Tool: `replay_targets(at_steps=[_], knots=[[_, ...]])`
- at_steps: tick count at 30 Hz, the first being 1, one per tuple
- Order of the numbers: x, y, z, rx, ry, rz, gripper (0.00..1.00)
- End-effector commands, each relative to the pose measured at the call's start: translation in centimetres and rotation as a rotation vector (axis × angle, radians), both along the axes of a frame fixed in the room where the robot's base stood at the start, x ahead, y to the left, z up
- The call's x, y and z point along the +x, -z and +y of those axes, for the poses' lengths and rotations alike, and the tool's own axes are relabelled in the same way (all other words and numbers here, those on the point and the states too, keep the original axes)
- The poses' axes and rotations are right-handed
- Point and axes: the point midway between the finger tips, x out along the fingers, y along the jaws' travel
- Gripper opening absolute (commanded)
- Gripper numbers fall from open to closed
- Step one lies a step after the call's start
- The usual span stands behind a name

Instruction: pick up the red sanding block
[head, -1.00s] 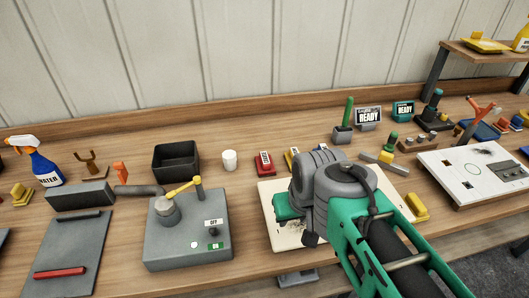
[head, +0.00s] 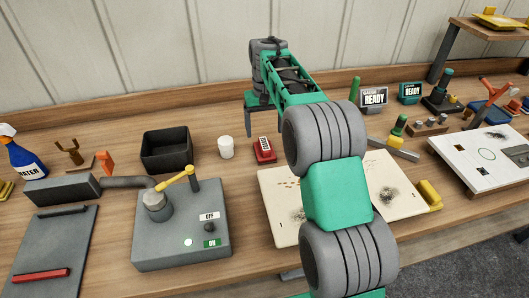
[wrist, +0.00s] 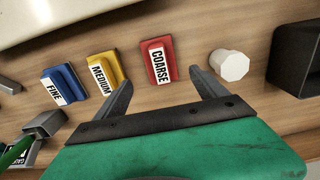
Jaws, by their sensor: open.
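The red sanding block (head: 264,150), with a white label reading COARSE in the wrist view (wrist: 158,61), lies flat on the wooden bench next to a white cup. My gripper (head: 263,122) hangs above and near it in the head view, with one finger plainly seen and the rest partly hidden by my arm. In the wrist view my gripper (wrist: 161,80) is open and empty. Its two dark fingers are spread, and the red block shows between and beyond their tips, apart from them.
The yellow MEDIUM block (wrist: 105,72) and blue FINE block (wrist: 62,86) lie left of the red block in the wrist view. The white cup (wrist: 229,65) and black bin (wrist: 295,55) are on its right. A pale panel (head: 281,211) lies in front.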

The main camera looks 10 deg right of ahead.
Motion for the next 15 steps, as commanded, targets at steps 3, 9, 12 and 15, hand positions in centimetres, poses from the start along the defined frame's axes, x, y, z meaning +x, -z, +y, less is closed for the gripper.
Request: replay_targets(at_steps=[3, 9, 12, 15], knots=[[-0.2, 1.6, 0.0, 0.0, 0.0, 0.002, 0.82], [-0.9, 4.7, 0.2, 0.0, 0.0, 0.002, 0.82], [-0.9, 6.3, 0.2, 0.0, 0.0, 0.001, 0.82], [-0.8, 6.8, 0.2, 0.0, 0.0, -0.002, 0.82]])
